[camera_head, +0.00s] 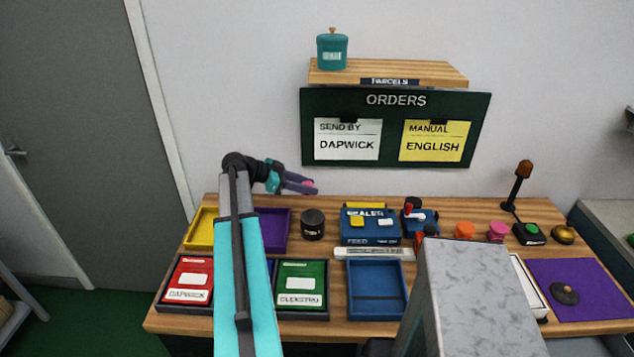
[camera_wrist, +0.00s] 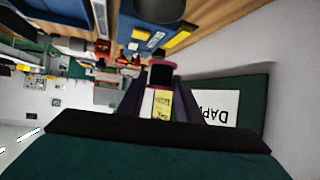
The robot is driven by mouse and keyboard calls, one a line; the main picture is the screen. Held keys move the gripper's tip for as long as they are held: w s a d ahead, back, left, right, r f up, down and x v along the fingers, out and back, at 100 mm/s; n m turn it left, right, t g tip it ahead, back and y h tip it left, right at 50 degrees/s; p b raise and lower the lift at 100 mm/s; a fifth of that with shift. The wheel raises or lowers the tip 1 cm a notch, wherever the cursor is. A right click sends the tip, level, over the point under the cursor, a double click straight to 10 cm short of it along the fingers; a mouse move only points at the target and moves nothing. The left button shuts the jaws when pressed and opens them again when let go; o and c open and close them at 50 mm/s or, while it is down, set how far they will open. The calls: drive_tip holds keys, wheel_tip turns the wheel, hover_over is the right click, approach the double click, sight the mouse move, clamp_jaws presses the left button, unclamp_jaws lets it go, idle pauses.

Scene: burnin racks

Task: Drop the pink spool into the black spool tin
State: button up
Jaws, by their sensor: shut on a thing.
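My gripper (camera_head: 302,186) is raised above the back of the bench, pointing right. It is shut on a pink spool (camera_head: 309,183), which shows as a small pink patch at the fingertips. In the wrist view the spool's pink rim (camera_wrist: 162,64) shows between the dark fingers. The black spool tin (camera_head: 313,224) stands upright on the bench, below the held spool. The tin's inside is too dark to make out. A dark round thing at the top of the wrist view (camera_wrist: 158,8) looks like the tin.
An orange spool (camera_head: 464,230) and another pink, spool-like piece (camera_head: 496,231) stand to the right. A blue sealer (camera_head: 369,226) is right of the tin, and a purple tray (camera_head: 272,229) is left. The orders board (camera_head: 396,127) hangs on the wall behind.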

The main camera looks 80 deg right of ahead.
drive_tip(key=s, duration=0.1)
drive_tip(key=s+r+m+y, duration=0.1)
drive_tip(key=s, duration=0.1)
drive_tip(key=shift+s, duration=0.3)
drive_tip(key=shift+f, duration=0.2)
drive_tip(key=shift+f+p, duration=0.5)
drive_tip(key=shift+f, duration=2.35)
drive_tip(key=o, duration=1.1)
drive_tip(key=shift+w, duration=0.15)
